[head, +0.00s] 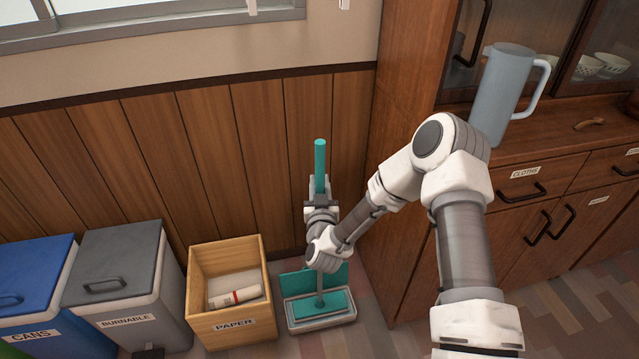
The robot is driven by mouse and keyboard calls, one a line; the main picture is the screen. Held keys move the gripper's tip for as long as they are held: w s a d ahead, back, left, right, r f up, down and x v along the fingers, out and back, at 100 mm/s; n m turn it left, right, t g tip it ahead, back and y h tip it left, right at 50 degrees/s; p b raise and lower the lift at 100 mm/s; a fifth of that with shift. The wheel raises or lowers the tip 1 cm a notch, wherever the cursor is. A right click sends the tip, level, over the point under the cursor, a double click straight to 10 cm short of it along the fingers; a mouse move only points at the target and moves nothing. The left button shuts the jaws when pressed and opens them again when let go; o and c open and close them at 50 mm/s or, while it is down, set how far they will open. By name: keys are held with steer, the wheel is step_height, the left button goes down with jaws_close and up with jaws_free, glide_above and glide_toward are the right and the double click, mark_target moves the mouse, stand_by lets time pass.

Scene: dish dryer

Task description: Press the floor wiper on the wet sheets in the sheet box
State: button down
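The floor wiper (320,166) stands nearly upright, its teal handle rising above my gripper (320,204). My gripper appears shut around the handle, though the arm hides much of the grip. Below my wrist, a short grey shaft leads down to the wiper's flat teal head. The head is over the sheet box (322,324), a low pale tray on the floor, and seems to lie within its rim. A teal flap, apparently the box's open lid, stands behind the head. The wet sheets cannot be made out, and I cannot tell how firmly the head touches them.
A wooden paper box (234,333) stands just left of the sheet box. A grey burnable bin (120,265) and a blue cans bin (38,280) are farther left. A wooden cabinet (400,240) stands close on the right, bearing a grey pitcher (503,92). The panelled wall is behind.

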steer(key=shift+f+b, duration=0.65)
stand_by(1.7)
steer(key=shift+r+p, duration=2.15)
steer(key=shift+r, duration=1.6)
